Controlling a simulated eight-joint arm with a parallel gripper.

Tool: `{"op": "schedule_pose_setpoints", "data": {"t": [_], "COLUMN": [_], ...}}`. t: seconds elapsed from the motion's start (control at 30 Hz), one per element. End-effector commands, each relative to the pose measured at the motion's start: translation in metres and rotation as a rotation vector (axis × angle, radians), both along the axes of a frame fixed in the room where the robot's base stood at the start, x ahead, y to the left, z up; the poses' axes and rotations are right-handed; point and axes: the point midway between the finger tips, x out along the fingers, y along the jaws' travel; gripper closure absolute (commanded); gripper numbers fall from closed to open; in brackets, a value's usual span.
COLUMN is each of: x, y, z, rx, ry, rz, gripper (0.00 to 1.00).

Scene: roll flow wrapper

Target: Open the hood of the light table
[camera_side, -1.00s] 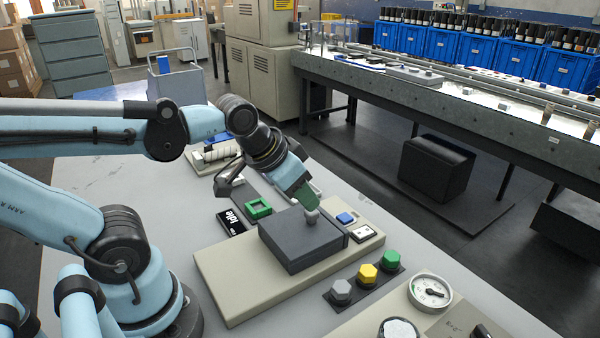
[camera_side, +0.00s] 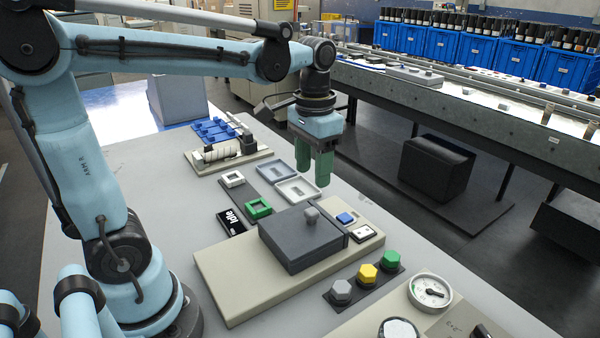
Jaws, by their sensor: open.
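The light table's dark grey hood (camera_side: 300,240) lies flat and closed on a beige base (camera_side: 225,285). A small grey knob (camera_side: 311,214) stands on the hood near its far right side. My gripper (camera_side: 313,172) points straight down with green fingers, above and behind the hood. A gap shows between the fingers, so it is open and empty. It is clear of the knob and hood. What lies under the hood is hidden.
Beside the hood are a blue button (camera_side: 345,218) and a white switch (camera_side: 363,233). Hexagonal grey, yellow and green knobs (camera_side: 367,273) stand in front right. A green frame (camera_side: 258,208), a white frame (camera_side: 233,179) and shallow trays (camera_side: 297,190) lie behind. A gauge (camera_side: 430,291) is at front right.

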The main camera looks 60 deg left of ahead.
Motion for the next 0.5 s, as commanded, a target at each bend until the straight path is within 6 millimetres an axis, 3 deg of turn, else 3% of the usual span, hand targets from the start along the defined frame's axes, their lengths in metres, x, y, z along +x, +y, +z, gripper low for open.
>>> {"op": "schedule_pose_setpoints", "data": {"t": [0.5], "x": [0.0], "y": [0.0], "z": [-0.074], "rx": [0.0], "ry": [-0.002], "rz": [0.0], "gripper": [0.47]}}
